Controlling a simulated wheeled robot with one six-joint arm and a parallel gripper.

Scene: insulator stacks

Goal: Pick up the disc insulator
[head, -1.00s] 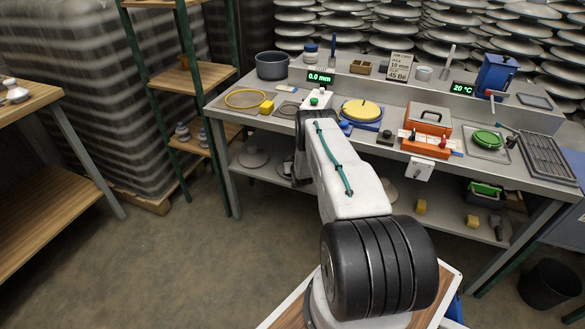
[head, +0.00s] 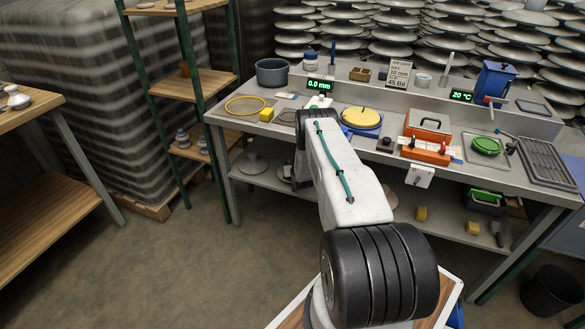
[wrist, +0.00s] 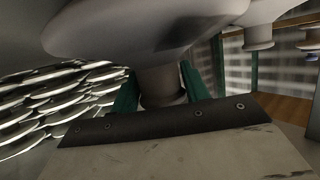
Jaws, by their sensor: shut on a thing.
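In the wrist view a pale grey disc insulator (wrist: 140,28) fills the top of the picture, with its wide disc above and a narrow neck (wrist: 162,88) below. My gripper (wrist: 158,88) has its green fingers on both sides of this neck and is shut on it. The wrist view is dark, so the contact is only partly clear. In the head view my arm hides the gripper and the held insulator. Another disc insulator (head: 252,163) sits on the bench's lower shelf.
A grey workbench (head: 232,117) stands ahead, holding a dark pot (head: 272,73), a yellow round piece (head: 360,117) and an orange toolbox (head: 427,137). A green-post rack (head: 205,85) and a wooden table (head: 40,105) are at left. The floor between is clear.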

